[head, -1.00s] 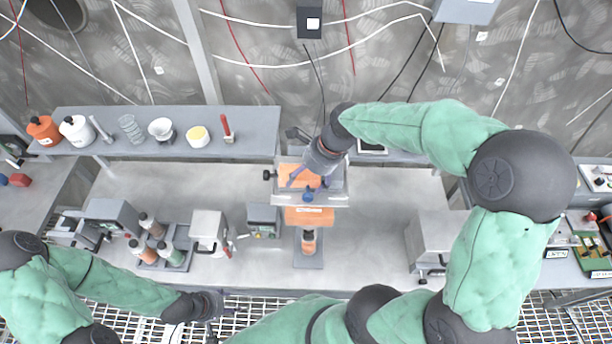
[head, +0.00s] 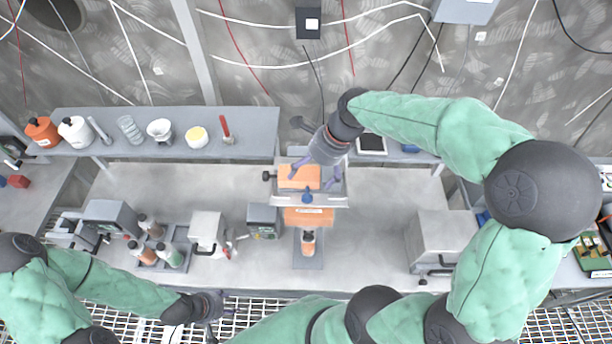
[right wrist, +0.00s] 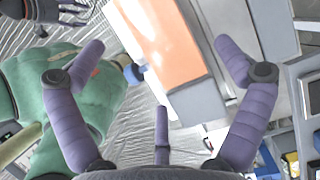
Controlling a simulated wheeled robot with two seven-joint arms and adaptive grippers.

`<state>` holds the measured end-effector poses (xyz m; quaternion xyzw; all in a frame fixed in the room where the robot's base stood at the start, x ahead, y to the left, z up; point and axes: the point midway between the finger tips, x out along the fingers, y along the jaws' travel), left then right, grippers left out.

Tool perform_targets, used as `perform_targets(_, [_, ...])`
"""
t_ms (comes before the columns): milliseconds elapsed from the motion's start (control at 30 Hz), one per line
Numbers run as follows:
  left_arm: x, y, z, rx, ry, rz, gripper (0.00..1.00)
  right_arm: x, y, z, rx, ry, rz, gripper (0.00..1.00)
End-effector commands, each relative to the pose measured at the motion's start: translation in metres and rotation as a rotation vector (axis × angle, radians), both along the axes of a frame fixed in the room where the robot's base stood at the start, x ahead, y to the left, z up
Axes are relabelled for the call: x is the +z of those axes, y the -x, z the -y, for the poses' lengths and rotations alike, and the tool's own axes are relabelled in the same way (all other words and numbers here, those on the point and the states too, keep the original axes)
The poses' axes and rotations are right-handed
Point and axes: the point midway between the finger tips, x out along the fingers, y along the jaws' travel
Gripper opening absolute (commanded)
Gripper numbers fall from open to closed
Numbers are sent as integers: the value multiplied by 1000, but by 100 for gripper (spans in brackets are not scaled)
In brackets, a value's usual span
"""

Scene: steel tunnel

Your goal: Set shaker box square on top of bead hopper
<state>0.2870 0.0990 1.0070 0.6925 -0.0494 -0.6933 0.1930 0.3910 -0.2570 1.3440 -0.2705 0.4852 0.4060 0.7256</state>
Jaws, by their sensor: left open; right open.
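The shaker box appears to be the grey-framed box with an orange top (head: 299,181) and a blue knob (head: 308,197) on its near side. It sits high on a stand at the middle of the bench. An orange labelled front (head: 308,217), apparently the bead hopper, shows just below it; the seam between them is hidden. My right gripper (head: 312,180) is open above the box, fingers spread over the orange top. In the right wrist view the orange panel (right wrist: 165,42) lies between the open fingers. My left gripper (head: 222,305) is open and empty over the floor grating.
A bottle (head: 308,242) stands on the stand's grey base (head: 308,261). A small grey instrument (head: 263,221) is left of it, and a grey cabinet (head: 445,242) to the right. A shelf (head: 240,150) with several containers is at back left. Bench between stand and cabinet is clear.

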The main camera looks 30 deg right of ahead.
Motion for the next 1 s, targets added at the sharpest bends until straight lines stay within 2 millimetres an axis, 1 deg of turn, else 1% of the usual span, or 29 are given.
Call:
perform_targets(33, [-1,0,0,0,0,0,54,11,1,5,-2,1,6,100])
perform_targets(200, [-3,0,0,0,0,0,54,42,8,15,-2,2,4,100])
perform_targets(400, [-5,0,0,0,0,0,54,66,14,24,-1,1,2,100])
perform_targets(600, [-5,0,0,0,0,0,54,76,16,27,0,0,1,100])
perform_targets(1000, [-5,0,0,0,0,0,54,76,16,27,0,0,0,100])
